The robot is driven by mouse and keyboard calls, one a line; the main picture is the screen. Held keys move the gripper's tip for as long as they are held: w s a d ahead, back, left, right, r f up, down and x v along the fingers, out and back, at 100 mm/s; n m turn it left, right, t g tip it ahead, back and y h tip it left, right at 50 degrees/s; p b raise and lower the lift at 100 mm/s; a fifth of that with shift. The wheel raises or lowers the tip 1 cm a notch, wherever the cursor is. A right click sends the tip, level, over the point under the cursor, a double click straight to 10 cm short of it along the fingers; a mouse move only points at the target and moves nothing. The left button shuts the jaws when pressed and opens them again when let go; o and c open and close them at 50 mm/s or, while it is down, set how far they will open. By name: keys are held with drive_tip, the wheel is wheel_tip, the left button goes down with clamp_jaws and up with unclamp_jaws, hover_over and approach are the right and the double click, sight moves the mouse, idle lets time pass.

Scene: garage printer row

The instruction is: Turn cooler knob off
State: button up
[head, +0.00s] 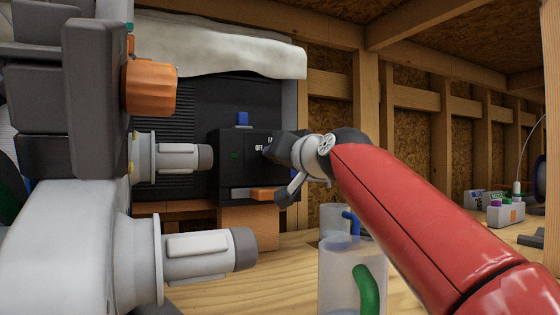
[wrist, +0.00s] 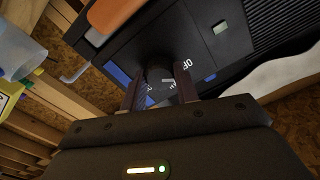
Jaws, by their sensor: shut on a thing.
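The cooler (head: 180,95) is a dark ribbed box on the wooden bench, with a black control panel (head: 232,170) on its front. The panel bears white lettering; "OFF" is readable in the head view. In the wrist view the dark knob (wrist: 158,72) sits on the panel between my two fingers, with white letters around it. My gripper (head: 272,150) reaches the panel's right side from the right, shut on the knob; in the wrist view my gripper (wrist: 160,88) has a finger on each side of it. In the head view my gripper hides the knob, and its exact setting cannot be read.
A pale crumpled cover (head: 220,52) lies over the cooler's top. Clear containers (head: 350,262) with blue and green hooked pieces stand on the bench below my arm. A large grey machine with an orange knob (head: 150,88) fills the left. Small boxes (head: 503,212) sit at right.

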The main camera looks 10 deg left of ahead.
drive_tip(key=shift+f+n, duration=0.15)
drive_tip(key=shift+n, duration=0.35)
drive_tip(key=o, duration=1)
drive_tip(key=shift+c, duration=0.2)
drive_tip(key=b+v, duration=0.3)
drive_tip(key=v, duration=0.5)
drive_tip(key=shift+w, duration=0.1)
